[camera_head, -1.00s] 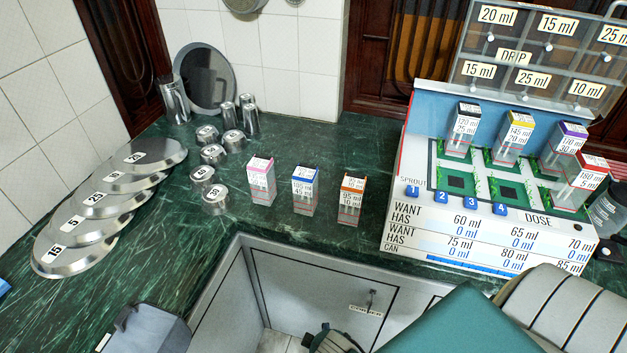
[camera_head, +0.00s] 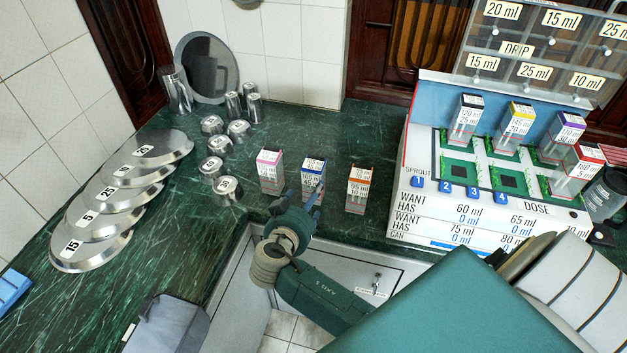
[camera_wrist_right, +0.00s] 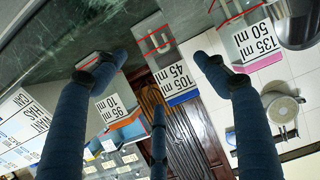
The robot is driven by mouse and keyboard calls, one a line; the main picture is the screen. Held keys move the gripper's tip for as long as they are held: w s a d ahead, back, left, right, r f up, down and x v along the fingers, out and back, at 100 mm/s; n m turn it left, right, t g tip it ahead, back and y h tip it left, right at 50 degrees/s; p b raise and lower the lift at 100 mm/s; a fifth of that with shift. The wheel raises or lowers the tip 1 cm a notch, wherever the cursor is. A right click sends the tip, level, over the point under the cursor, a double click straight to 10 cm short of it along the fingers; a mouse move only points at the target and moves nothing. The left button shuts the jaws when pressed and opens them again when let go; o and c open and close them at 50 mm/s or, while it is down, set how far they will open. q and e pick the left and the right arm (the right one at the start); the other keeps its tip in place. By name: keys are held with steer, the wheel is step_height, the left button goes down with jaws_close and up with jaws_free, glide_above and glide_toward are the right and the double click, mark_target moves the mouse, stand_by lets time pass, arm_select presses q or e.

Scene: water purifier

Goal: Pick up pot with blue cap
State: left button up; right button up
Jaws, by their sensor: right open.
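The pot with the blue cap (camera_head: 313,168) stands upright on the green counter, between a pink-capped pot (camera_head: 270,168) and an orange-capped pot (camera_head: 358,188). My right gripper (camera_head: 299,201) is open just in front of it, and a finger partly hides its lower part. In the right wrist view, which is upside down, the blue-capped pot (camera_wrist_right: 177,78) shows between the spread fingers of the gripper (camera_wrist_right: 162,68). I cannot tell whether any finger touches it. My left gripper is not in view.
The orange-capped pot (camera_wrist_right: 113,106) and pink-capped pot (camera_wrist_right: 250,42) flank the gripper closely. Metal weights (camera_head: 216,166) and numbered discs (camera_head: 92,248) lie to the left. A planter box (camera_head: 440,215) with more capped pots stands right. The counter behind the row is clear.

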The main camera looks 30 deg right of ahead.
steer(key=b+x, duration=0.1)
steer(key=x, duration=0.3)
steer(key=shift+d+f, duration=0.15)
steer(key=b+x, duration=0.1)
steer(key=x, duration=0.4)
steer(key=shift+w+d, duration=0.25)
steer(key=shift+d, duration=0.1)
steer(key=shift+a, duration=0.1)
steer(key=shift+s, duration=0.1)
steer(key=c, duration=1)
